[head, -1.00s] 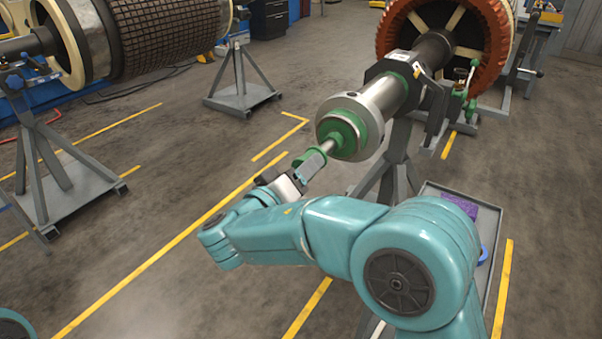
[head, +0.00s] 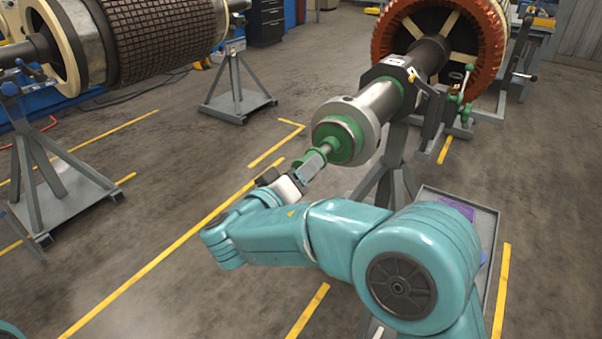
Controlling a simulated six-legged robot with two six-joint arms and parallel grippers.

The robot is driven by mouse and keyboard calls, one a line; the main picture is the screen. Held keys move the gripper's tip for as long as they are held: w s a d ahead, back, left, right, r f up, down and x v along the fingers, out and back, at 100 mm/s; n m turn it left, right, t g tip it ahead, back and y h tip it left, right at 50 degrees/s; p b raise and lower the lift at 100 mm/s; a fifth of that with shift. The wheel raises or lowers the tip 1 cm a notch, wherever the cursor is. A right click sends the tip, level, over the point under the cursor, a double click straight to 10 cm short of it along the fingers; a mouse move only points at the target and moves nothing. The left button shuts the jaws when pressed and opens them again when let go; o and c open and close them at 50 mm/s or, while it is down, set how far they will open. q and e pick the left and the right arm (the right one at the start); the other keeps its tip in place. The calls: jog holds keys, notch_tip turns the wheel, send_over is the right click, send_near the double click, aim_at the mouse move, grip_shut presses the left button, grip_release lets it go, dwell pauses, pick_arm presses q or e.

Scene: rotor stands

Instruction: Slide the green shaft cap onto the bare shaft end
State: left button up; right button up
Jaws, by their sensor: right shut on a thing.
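The rotor shaft (head: 377,99) points down and left toward me, with a wide steel collar and a green ring face (head: 341,147). A thin bare shaft end (head: 326,149) sticks out of that face. My right gripper (head: 308,167) is shut on the green shaft cap (head: 303,155) and holds it in line with the thin shaft end. The gripper's grey finger hides much of the cap. The cap meets or overlaps the tip of the shaft end; I cannot tell how far. A length of bare shaft shows between cap and green face. My left gripper is out of view.
A grey stand (head: 393,160) carries the shaft under its black bearing block. A grey tray (head: 488,225) with a purple item (head: 457,208) is right of the stand. Another rotor (head: 150,42) on stands is at the left. The floor between is clear.

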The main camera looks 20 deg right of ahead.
jog(key=shift+x, duration=1)
jog(key=shift+w+d+b, duration=0.15)
jog(key=shift+d+b, duration=0.05)
jog(key=shift+b, duration=0.3)
jog(key=shift+w+d+b, duration=0.25)
jog(key=shift+d+b, duration=0.05)
jog(key=shift+d, duration=0.05)
jog(key=shift+d, duration=0.1)
jog(key=o, duration=1.3)
jog(key=shift+w, duration=0.1)
jog(key=shift+o, duration=0.2)
